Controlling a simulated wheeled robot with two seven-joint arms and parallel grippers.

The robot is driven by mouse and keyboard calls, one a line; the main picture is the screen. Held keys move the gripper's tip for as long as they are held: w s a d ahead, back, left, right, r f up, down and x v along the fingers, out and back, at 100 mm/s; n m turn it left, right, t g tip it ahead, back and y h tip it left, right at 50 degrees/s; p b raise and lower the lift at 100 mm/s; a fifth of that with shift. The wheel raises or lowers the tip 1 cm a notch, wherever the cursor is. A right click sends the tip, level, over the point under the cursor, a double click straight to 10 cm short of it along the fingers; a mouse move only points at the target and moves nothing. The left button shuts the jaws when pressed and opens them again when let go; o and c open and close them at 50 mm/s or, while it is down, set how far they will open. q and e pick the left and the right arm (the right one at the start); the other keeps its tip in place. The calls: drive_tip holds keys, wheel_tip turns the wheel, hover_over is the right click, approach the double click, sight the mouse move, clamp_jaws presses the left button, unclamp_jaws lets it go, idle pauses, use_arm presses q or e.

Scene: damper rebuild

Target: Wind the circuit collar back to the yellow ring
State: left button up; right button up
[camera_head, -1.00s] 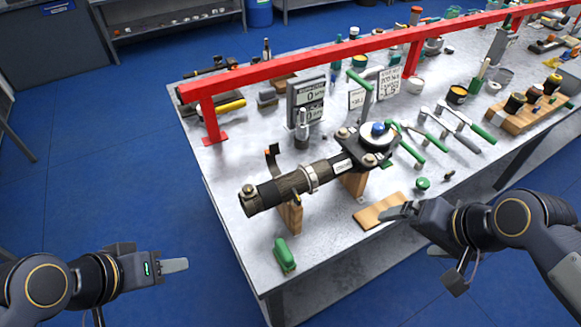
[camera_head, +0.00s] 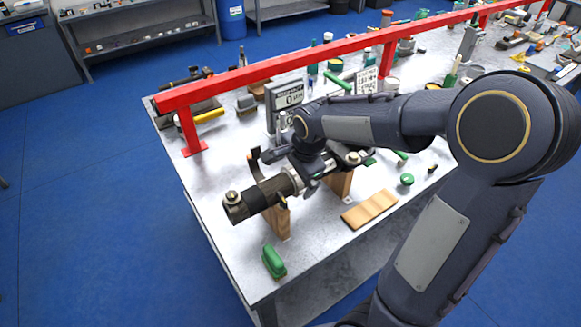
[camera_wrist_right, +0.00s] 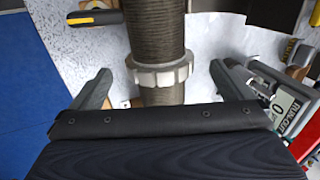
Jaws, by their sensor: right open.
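The damper (camera_head: 252,200) lies across wooden supports on the bench; its dark threaded body (camera_wrist_right: 158,30) also shows in the right wrist view. A pale notched collar (camera_wrist_right: 160,73), apparently the circuit collar, sits around the threaded body. My right gripper (camera_wrist_right: 160,84) is open, with one finger on each side of the collar and visible gaps between. In the head view my right gripper (camera_head: 306,172) is over the damper, and my arm hides its far end. I cannot make out a yellow ring. My left gripper is out of view.
A red rail (camera_head: 250,74) runs above the bench behind the damper. A digital display (camera_head: 288,97) stands behind it. A wooden board (camera_head: 369,209) and a green object (camera_head: 273,261) lie near the front edge. A wooden support (camera_head: 277,217) stands under the damper.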

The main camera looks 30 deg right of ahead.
drive_tip(key=shift+x, duration=2.7)
drive_tip(key=c, duration=1.1)
drive_tip(key=o, duration=0.4)
drive_tip(key=shift+w+r, duration=0.3)
drive_tip(key=shift+r, duration=0.15)
drive_tip(key=shift+s+f, duration=0.1)
drive_tip(key=c, duration=0.7)
drive_tip(key=shift+c, duration=0.4)
drive_tip(key=shift+s+d+f+t+b, duration=0.1)
drive_tip(key=shift+f+t+b, duration=0.15)
drive_tip(key=shift+t+b, duration=1.35)
drive_tip(key=shift+d+r+t+b, duration=0.15)
drive_tip(key=shift+t+b, duration=0.65)
drive_tip(key=shift+b, duration=2.8)
